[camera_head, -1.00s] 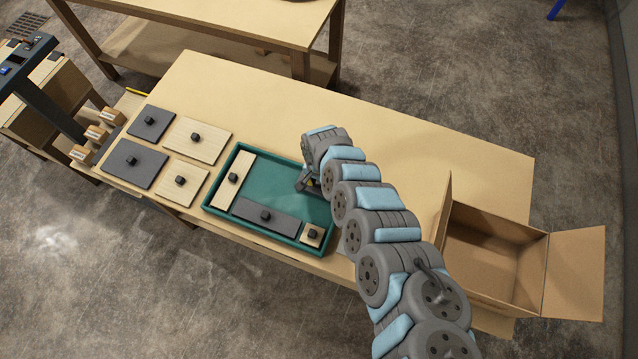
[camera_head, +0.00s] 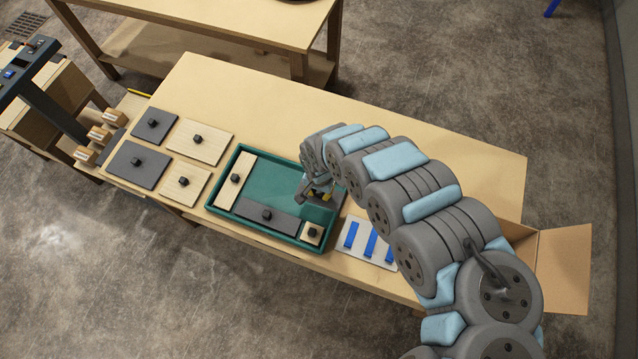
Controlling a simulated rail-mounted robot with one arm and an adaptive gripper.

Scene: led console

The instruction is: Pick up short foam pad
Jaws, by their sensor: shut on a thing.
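My gripper (camera_head: 318,194) is over the right part of the green tray (camera_head: 252,234), pointing down. It is shut on a small dark grey piece, apparently the short foam pad, which my fingers mostly hide. I cannot tell whether the piece touches the tray floor. In the tray, a long dark grey pad with a black knob (camera_head: 267,215) lies along the near side. A long light wooden pad (camera_head: 235,181) lies along the left side, and a small light square pad (camera_head: 312,232) sits in the near right corner.
Two dark grey panels (camera_head: 138,166) and two light panels (camera_head: 201,141) with black knobs lie left of the tray. A white plate with blue strips (camera_head: 370,243) lies to its right. A cardboard box (camera_head: 560,262) is partly behind my arm. The far tabletop is clear.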

